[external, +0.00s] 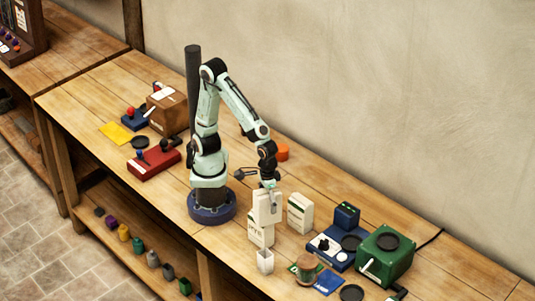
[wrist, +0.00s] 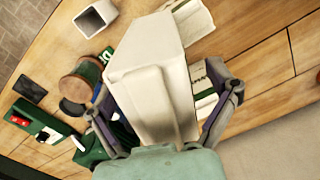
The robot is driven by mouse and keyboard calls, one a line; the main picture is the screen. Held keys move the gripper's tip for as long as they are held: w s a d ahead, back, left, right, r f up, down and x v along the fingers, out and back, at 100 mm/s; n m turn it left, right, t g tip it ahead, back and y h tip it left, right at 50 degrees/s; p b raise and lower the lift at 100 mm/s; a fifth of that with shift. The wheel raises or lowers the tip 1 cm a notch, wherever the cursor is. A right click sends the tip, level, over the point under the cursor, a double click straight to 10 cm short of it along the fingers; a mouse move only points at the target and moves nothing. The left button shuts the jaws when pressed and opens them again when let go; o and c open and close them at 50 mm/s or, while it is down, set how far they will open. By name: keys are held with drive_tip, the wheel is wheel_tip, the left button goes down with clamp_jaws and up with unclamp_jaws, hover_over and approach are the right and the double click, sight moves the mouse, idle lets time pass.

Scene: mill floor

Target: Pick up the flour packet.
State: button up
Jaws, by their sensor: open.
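A tall white packet (external: 267,208) is directly below my gripper (external: 268,184) in the external view. In the wrist view the pale packet (wrist: 150,85) fills the middle, between the two spread fingers of my gripper (wrist: 163,108). The jaws are open; finger contact cannot be made out. A second white packet with green lettering (external: 261,236) is just below the first in the picture; whether they are stacked is unclear. A third white packet with a green label (external: 300,213) stands to the right. I cannot read which packet is flour.
A small white open cup (external: 265,261) and a wooden-lidded jar (external: 306,268) stand in front. A blue scale (external: 325,247) and a green mill (external: 386,258) stand to the right. A red box (external: 153,161) lies to the left. The wall-side bench is mostly clear.

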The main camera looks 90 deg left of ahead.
drive_tip(key=shift+c, duration=0.3)
drive_tip(key=c, duration=1.2)
drive_tip(key=shift+r, duration=0.1)
wheel_tip(320, 180, up, 9)
drive_tip(key=shift+f, duration=0.2)
drive_tip(key=shift+r+n, duration=0.2)
drive_tip(key=shift+n, duration=0.3)
drive_tip(key=shift+f+n, duration=0.25)
drive_tip(key=shift+n, duration=1.45)
wheel_tip(320, 180, down, 8)
drive_tip(key=shift+a+f, duration=0.1)
drive_tip(key=shift+f, duration=0.05)
drive_tip(key=shift+c, duration=0.2)
